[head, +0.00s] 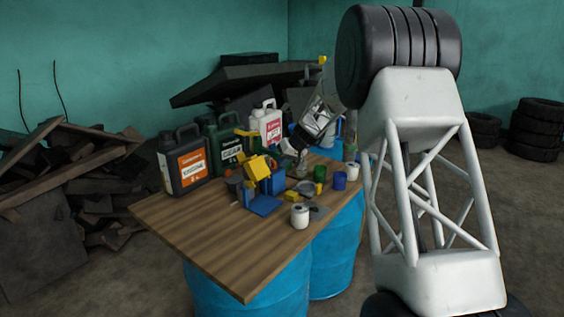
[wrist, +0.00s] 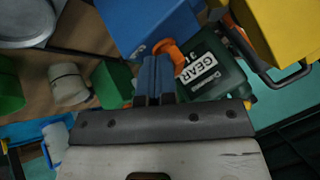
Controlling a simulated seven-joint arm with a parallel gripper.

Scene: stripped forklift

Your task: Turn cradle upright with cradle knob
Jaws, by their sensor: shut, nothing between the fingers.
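The yellow cradle (head: 258,167) sits tilted on a blue stand (head: 276,183) on the wooden table. In the wrist view the yellow part (wrist: 286,28) is at the upper right and the blue stand (wrist: 145,20) at the top. An orange knob (wrist: 174,52) shows beside the blue stand. My gripper (wrist: 156,66) is shut and empty, its fingertips just below and left of the knob; I cannot tell whether they touch it. In the head view my gripper (head: 284,158) is behind and right of the cradle, its fingertips hard to make out.
Canisters stand behind the cradle: black (head: 184,160), green (head: 222,142) and white-red (head: 267,124). White rolls (head: 300,215), a blue cup (head: 339,181) and a green cup (head: 320,173) stand to the right. The table's front left (head: 215,235) is clear.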

